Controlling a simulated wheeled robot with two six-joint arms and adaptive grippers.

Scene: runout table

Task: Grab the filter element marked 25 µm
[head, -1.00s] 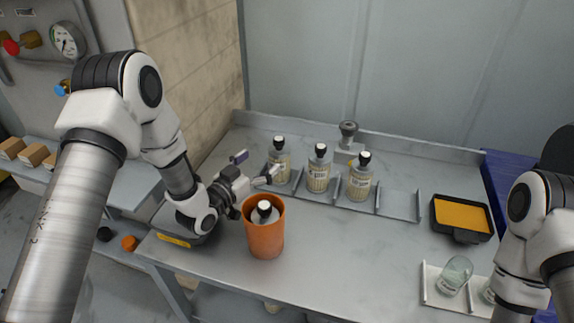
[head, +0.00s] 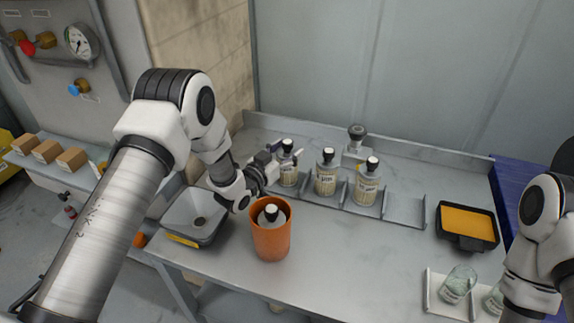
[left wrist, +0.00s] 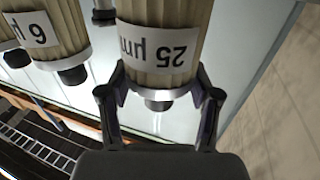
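The filter element marked 25 µm (left wrist: 158,45) fills the top middle of the left wrist view, its label upside down. In the head view it is the leftmost pale ribbed element (head: 288,172) with a dark cap, upright in the rack. My left gripper (head: 283,158) is at its upper part. In the left wrist view my left gripper's fingers (left wrist: 160,78) stand apart, one on each side of the element, very close to it; contact is not clear. A neighbouring element marked 6 (left wrist: 45,32) shows at the left. My right gripper is out of view.
Two more elements (head: 326,178) (head: 367,187) stand right of it in the metal rack (head: 404,208). An orange container (head: 271,240) holding a capped item stands in front. A grey basin (head: 190,215), a black-and-orange tray (head: 467,224) and glass jars (head: 459,282) are on the table.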

